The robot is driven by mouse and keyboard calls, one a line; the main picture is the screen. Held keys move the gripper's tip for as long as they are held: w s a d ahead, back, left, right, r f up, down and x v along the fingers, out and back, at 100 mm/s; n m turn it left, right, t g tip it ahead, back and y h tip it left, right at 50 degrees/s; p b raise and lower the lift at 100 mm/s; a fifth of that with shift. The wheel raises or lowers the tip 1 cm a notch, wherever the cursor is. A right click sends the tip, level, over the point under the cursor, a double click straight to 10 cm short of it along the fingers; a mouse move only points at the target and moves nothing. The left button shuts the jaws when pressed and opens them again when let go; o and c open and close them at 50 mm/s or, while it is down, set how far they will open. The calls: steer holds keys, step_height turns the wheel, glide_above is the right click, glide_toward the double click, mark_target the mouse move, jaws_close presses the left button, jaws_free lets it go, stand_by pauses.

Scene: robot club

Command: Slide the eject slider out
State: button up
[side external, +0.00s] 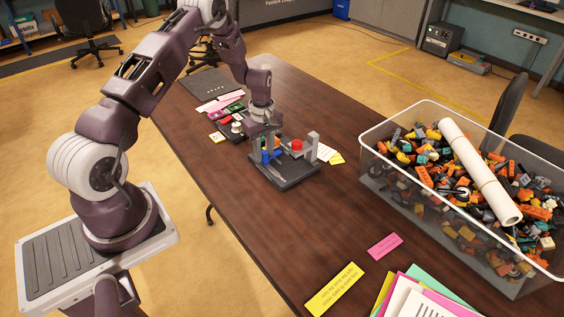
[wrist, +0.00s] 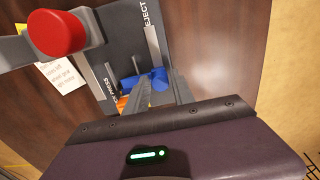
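The dark board (side external: 287,178) lies on the table and carries the words EJECT and PRESS in the wrist view (wrist: 127,40). A blue part (wrist: 159,79), which looks like the eject slider's handle, sits at the near end of a grey rail (wrist: 153,48) beside the EJECT label. It shows as blue under my gripper in the side view (side external: 266,156). My gripper (wrist: 160,88) points down over the board, its two grey fingers apart close to the blue part. I cannot tell whether they touch it. An orange part (wrist: 124,103) is mostly hidden behind a finger.
A red knob (wrist: 56,33) on a grey arm stands beside my gripper; it also shows in the side view (side external: 297,145). A clear bin of bricks (side external: 430,190) stands to the right. Cards and a small box (side external: 232,128) lie behind.

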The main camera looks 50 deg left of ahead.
steer(key=shift+r, duration=3)
steer(key=shift+r, duration=0.1)
steer(key=s+d+r+m+t, duration=0.1)
steer(key=s+d+r+m, duration=0.1)
steer(key=d+r, duration=0.35)
steer(key=s+d+r+m+t, duration=0.1)
steer(key=d+r+m, duration=0.15)
steer(key=r, duration=0.55)
steer(key=s+d+r+m, duration=0.2)
steer(key=d+r+m, duration=0.1)
steer(key=r, duration=0.4)
steer(key=s+d+r+m+t, duration=0.1)
steer(key=s+d+r+m, duration=0.1)
steer(key=s, duration=0.5)
steer(key=s+d+r+m+t, duration=0.1)
steer(key=s+d+r+m, duration=0.2)
steer(key=s+d+m, duration=0.2)
steer(key=s+d+r+m+t, duration=0.1)
steer(key=s+d+r+m, duration=0.2)
steer(key=s, duration=0.6)
steer(key=shift+s+d+t, duration=0.3)
